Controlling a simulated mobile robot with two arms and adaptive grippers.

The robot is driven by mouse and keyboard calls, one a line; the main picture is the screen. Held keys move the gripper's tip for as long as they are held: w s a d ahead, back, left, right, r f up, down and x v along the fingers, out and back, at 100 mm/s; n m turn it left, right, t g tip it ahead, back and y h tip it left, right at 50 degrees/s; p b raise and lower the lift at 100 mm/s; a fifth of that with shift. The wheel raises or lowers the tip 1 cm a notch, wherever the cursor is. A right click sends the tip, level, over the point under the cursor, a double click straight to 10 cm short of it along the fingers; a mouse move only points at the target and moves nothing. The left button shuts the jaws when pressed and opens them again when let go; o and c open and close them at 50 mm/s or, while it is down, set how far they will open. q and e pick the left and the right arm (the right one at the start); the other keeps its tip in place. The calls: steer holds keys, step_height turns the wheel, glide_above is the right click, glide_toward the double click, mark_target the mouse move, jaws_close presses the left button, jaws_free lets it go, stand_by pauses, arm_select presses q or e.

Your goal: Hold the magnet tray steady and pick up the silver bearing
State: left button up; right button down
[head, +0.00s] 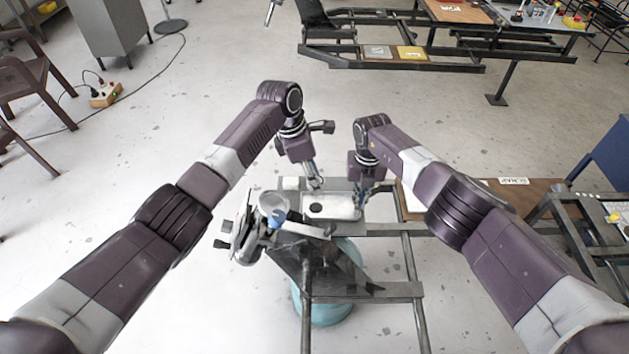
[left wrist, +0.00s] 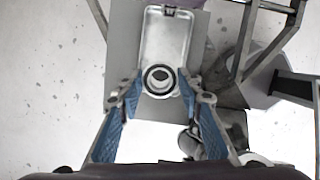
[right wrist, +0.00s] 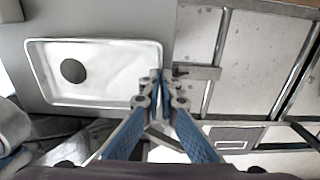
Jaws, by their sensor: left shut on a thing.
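The silver bearing (left wrist: 148,87), a ring with a dark centre, sits between the fingertips of my left gripper (left wrist: 160,83), which is shut on it in the left wrist view. The magnet tray (head: 343,211) is a shallow, pale metal rectangle on the stand, below my left gripper. It also shows in the right wrist view (right wrist: 115,75), with a dark round spot toward its left end. My right gripper (right wrist: 161,80) is at the tray's right rim, its fingertips close together on it. The bearing is not clear in the head view.
A dark metal frame (head: 407,262) stands around the tray. A pale cup (head: 273,204) and a jumble of grey parts lie left of the tray. A teal drum (head: 325,305) is under the frame. A brown board (head: 530,193) is to the right.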

steer(key=c, duration=2.1)
jaws_free()
steer(key=shift+r, duration=0.1)
